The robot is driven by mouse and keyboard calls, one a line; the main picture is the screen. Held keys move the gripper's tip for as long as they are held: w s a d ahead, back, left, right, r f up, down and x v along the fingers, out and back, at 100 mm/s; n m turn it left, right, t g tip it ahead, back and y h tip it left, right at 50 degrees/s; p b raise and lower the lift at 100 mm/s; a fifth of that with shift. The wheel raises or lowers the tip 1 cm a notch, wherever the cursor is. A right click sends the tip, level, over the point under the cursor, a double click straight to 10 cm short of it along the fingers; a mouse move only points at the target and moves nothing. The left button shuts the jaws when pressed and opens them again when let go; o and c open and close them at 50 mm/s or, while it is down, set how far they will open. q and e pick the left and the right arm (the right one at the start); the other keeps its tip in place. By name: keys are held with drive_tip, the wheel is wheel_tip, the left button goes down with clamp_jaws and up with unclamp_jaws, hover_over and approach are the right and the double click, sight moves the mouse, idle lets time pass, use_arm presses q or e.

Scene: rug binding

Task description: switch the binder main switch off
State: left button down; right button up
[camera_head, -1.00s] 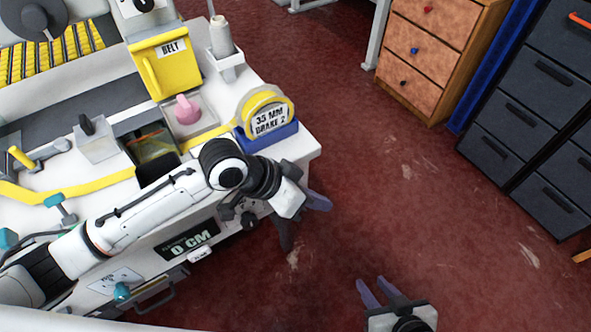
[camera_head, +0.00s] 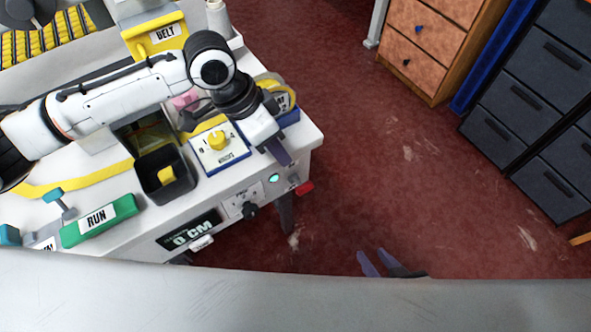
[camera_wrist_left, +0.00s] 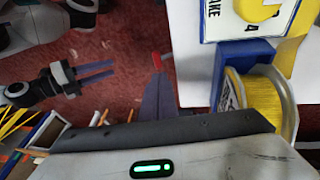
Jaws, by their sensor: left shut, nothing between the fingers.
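The binder (camera_head: 225,190) fills the left of the head view. A small red part (camera_head: 304,187) sticks out at its right end, low on the front corner; I take it for the main switch, though no label on it is readable. My left gripper (camera_head: 282,155) is shut and empty, above and slightly left of that red part. In the left wrist view the red part (camera_wrist_left: 157,60) shows just beyond the shut fingers (camera_wrist_left: 158,95); I cannot tell whether they touch. My right gripper (camera_head: 371,263) is open and empty over the floor; it also shows in the wrist view (camera_wrist_left: 97,73).
A lit cyan button (camera_head: 273,178) and a black knob (camera_head: 250,210) are on the binder's front. A yellow knob (camera_head: 217,140) and a green RUN panel (camera_head: 98,220) are on top. The blue-based tape holder (camera_head: 289,118) is close to my left gripper.

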sight(304, 184)
use_arm(q)
drive_tip(key=x, duration=1)
use_arm(e)
drive_tip(key=shift+f, duration=0.2)
